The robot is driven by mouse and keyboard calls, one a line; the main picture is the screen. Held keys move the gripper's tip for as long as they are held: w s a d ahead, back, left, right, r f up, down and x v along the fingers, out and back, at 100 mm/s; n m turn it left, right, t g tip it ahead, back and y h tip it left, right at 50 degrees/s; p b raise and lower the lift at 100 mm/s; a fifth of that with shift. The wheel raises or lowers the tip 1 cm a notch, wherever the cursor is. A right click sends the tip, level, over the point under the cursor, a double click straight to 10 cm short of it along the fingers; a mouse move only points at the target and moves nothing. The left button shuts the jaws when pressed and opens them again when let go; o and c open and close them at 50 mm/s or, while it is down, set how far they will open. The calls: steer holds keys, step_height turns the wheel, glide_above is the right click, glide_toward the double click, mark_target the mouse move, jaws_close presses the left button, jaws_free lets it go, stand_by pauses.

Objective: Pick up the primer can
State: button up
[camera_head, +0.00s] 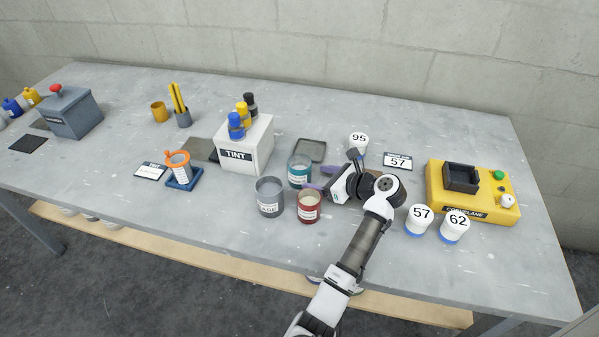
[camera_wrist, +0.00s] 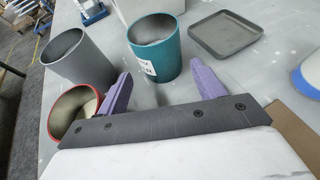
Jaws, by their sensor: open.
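Three open cans stand close together near the table's middle: a grey can (camera_head: 270,198) labelled like "BASE", a teal can (camera_head: 299,172) and a red can (camera_head: 308,207). The labels on the teal and red cans are too small to read, so I cannot tell which is the primer can. My gripper (camera_head: 316,180) is open, its purple fingers pointing left toward the teal can. In the wrist view the teal can (camera_wrist: 157,48) stands just ahead, between the lines of the two fingers (camera_wrist: 160,82). The red can (camera_wrist: 72,114) is beside the left finger, partly hidden by my gripper.
A white TINT box (camera_head: 246,146) with bottles on top stands behind left of the cans. A dark square tray (camera_head: 310,151) lies behind the teal can. White numbered tubs (camera_head: 419,221) and a yellow machine (camera_head: 440,198) are at the right.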

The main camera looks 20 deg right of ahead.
mark_target(308, 175)
steer(key=p+x, duration=0.1)
steer(key=x, duration=0.4)
steer(key=shift+w+a+f, duration=0.1)
steer(key=shift+w+a, duration=0.1)
steer(key=shift+w, duration=0.05)
steer(key=shift+c, duration=0.3)
steer(key=c, duration=0.8)
